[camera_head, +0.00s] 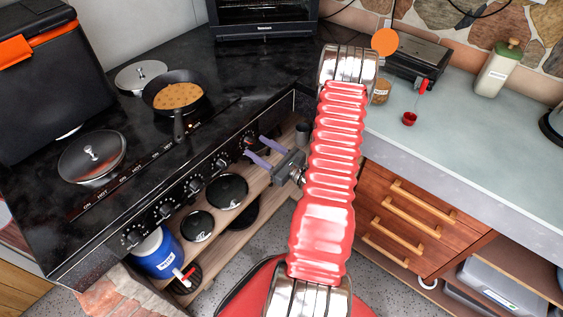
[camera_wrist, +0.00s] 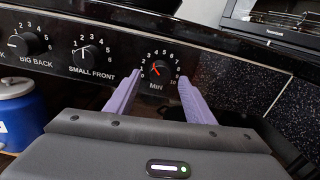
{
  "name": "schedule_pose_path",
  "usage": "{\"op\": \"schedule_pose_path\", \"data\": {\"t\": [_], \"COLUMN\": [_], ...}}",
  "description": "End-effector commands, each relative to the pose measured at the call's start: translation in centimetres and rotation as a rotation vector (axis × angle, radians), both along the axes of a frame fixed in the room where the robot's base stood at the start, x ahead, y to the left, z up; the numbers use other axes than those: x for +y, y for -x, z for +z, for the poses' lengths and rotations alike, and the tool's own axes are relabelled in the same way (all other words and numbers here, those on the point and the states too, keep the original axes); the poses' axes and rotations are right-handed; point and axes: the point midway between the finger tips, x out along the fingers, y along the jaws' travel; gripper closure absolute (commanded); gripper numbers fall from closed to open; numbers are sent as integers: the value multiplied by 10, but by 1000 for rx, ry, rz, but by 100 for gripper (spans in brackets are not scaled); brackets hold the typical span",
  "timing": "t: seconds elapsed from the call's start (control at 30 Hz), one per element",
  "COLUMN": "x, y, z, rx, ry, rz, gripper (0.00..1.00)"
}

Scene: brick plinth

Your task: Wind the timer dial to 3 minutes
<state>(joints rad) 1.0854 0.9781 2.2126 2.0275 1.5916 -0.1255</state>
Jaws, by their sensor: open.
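The timer dial (camera_wrist: 159,71) is a black knob with a red pointer line on the dark stove front, marked MIN, with numbers up to 10 around it. The red line slants from upper left to lower right; its exact reading is too small to tell. In the head view the dial (camera_head: 249,141) is at the right end of the knob row. My gripper (camera_wrist: 158,77) is open, with one purple finger on either side of the dial in the wrist view. I cannot tell whether they touch it. In the head view my gripper (camera_head: 254,146) is at the stove front.
The small front knob (camera_wrist: 86,54) and big back knob (camera_wrist: 28,43) are left of the dial. A pan (camera_head: 179,94) and a lidded pot (camera_head: 92,157) stand on the stove top (camera_head: 130,115). Wooden drawers (camera_head: 415,220) are to the right of my arm.

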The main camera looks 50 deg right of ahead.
Motion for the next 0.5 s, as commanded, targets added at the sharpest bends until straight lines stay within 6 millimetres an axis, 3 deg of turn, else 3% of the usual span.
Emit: {"op": "schedule_pose_path", "data": {"t": [0.5], "x": [-3], "y": [65], "z": [0], "rx": [0], "ry": [-1], "rz": [-4], "gripper": [52]}}
